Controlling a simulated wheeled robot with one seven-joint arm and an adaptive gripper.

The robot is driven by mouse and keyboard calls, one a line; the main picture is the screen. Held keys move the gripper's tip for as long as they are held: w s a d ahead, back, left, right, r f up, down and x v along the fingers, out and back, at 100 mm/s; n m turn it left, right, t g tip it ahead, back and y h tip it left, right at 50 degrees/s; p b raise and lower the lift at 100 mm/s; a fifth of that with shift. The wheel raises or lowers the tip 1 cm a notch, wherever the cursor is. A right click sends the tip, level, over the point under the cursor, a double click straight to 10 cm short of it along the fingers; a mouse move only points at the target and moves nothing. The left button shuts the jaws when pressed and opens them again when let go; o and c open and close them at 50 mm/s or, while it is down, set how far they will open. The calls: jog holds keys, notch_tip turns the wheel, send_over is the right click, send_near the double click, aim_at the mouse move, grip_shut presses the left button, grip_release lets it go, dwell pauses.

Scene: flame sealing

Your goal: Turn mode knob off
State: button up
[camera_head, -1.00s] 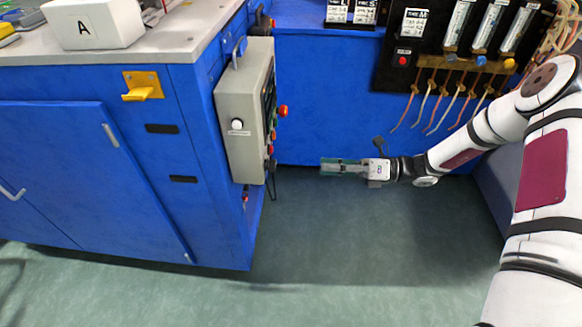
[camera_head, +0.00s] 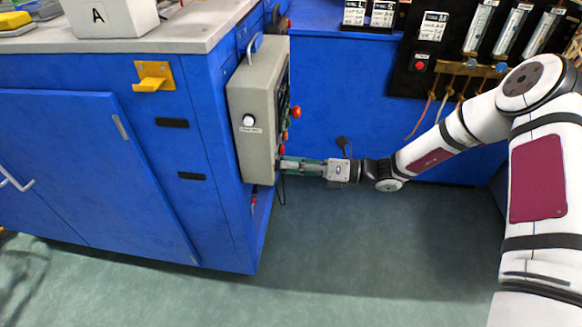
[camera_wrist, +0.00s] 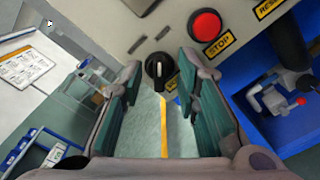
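The mode knob (camera_wrist: 158,70) is a black round knob with a white pointer line, on the lower part of a grey control panel. In the wrist view it lies just ahead of my gripper, between the lines of the two fingers. My gripper (camera_wrist: 162,85) is open, with green finger pads apart and nothing between them. In the head view my gripper (camera_head: 284,165) is at the lower front edge of the control box (camera_head: 250,125). The knob is hidden there. Whether the fingertips touch the knob cannot be told.
A red STOP button (camera_wrist: 205,25) sits right of the knob in the wrist view. In the head view, a red button (camera_head: 296,112) juts from the box above my gripper. A blue cabinet (camera_head: 200,215) stands left. The green floor (camera_head: 380,270) below is clear.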

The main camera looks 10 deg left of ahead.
jog(key=shift+a, duration=0.25)
grip_shut()
jog(key=shift+r+n, duration=0.1)
jog(key=shift+n, duration=0.3)
jog(key=n+p, duration=0.2)
jog(key=n, duration=0.3)
jog(key=n+p, duration=0.2)
jog(key=n, duration=0.4)
jog(key=n+p, duration=0.2)
jog(key=n, duration=0.4)
jog(key=shift+s, duration=0.3)
dwell(0.4)
